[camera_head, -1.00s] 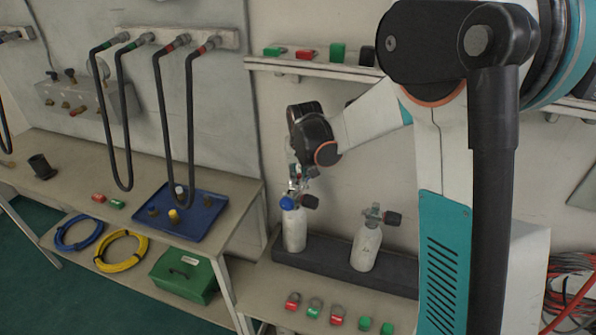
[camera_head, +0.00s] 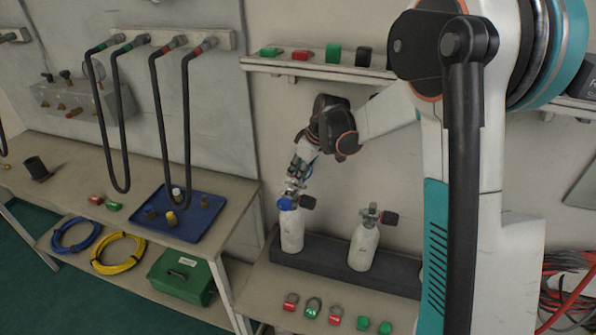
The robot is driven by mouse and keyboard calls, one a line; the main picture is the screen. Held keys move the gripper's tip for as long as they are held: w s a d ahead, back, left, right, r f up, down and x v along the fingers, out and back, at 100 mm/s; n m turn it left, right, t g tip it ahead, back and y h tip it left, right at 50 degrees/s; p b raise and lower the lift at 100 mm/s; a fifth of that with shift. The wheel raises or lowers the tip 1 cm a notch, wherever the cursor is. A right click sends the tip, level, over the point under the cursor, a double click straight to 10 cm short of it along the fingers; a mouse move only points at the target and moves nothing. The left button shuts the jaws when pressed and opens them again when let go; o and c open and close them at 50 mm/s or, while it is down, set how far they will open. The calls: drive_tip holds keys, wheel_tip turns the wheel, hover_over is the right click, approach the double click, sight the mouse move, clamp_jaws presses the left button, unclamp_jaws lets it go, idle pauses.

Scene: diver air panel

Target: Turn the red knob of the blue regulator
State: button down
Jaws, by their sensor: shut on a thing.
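The blue regulator (camera_head: 287,203) sits on top of the left white cylinder (camera_head: 292,232), with a black valve handwheel (camera_head: 307,203) at its right side. My gripper (camera_head: 292,184) comes down from the upper right, tilted, with its fingertips right at the top of the blue regulator. It is shut on a small part there, where the red knob sits. The fingers mostly hide the red knob, and it is too small to make out its turn.
A second white cylinder (camera_head: 363,245) with a black handwheel stands to the right in the same dark rack (camera_head: 323,256). Several red and green tags lie on the shelf in front. The wall shelf (camera_head: 312,69) is above. A workbench with a blue tray (camera_head: 179,222) is at left.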

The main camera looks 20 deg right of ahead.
drive_tip(key=shift+n, duration=0.5)
drive_tip(key=c, duration=1.5)
unclamp_jaws()
drive_tip(key=shift+d+r, duration=0.15)
drive_tip(key=shift+r, duration=0.1)
drive_tip(key=s+d+r, duration=0.1)
drive_tip(key=s+d, duration=0.2)
drive_tip(key=s+d+r, duration=0.1)
drive_tip(key=s+d, duration=0.2)
drive_tip(key=s+d+r, duration=0.2)
drive_tip(key=s+d, duration=0.1)
drive_tip(key=s, duration=0.1)
drive_tip(key=shift+d, duration=0.2)
